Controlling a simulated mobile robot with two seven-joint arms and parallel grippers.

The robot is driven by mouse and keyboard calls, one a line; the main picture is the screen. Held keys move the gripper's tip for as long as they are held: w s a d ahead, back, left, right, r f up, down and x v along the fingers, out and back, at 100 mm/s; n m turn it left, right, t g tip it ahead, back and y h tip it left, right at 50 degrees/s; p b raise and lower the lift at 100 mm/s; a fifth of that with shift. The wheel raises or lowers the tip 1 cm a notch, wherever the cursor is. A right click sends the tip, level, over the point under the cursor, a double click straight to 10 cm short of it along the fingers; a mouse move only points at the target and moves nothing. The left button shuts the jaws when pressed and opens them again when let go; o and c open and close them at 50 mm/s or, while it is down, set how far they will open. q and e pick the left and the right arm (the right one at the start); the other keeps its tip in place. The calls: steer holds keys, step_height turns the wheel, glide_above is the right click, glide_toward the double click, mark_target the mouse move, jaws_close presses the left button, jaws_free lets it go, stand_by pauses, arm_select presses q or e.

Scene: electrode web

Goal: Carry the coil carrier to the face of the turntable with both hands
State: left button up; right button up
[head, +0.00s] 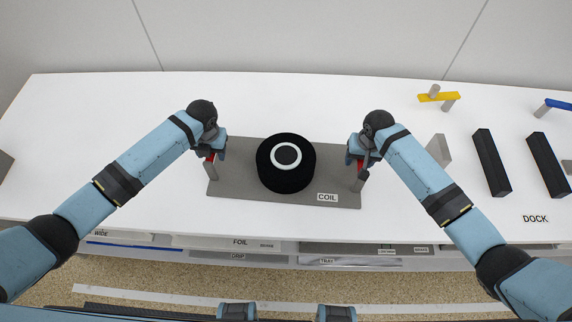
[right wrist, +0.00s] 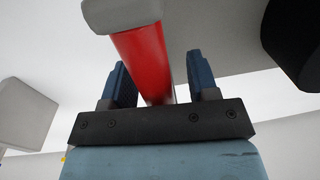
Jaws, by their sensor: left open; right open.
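The coil carrier (head: 235,185) is a flat grey plate labelled COIL, lying on the white table. A black round coil (head: 286,182) with a white ring on top sits at its middle. A red handle on grey posts stands at each end. My left gripper (head: 214,156) is at the left handle, open, its fingers partly hidden by the wrist. My right gripper (head: 357,158) is at the right handle. In the right wrist view the right gripper (right wrist: 157,82) is open, with the red handle (right wrist: 140,55) running between its two blue fingers. I cannot identify the turntable.
Right of the carrier stand a grey block (head: 439,150), two black bars (head: 491,162) by a DOCK label, and a yellow piece with grey pegs (head: 438,97). A blue piece (head: 558,104) is at the right edge. Labelled shelves run below the front edge.

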arm_select(q)
jaws_close()
arm_select(e)
jaws_close()
steer(key=shift+r, duration=0.1)
stand_by(1.0)
arm_select(q)
steer(key=shift+w+r+p, duration=0.2)
steer(key=shift+r+p, duration=0.1)
arm_select(e)
steer(key=shift+w+r, duration=0.2)
steer(key=shift+r, duration=0.05)
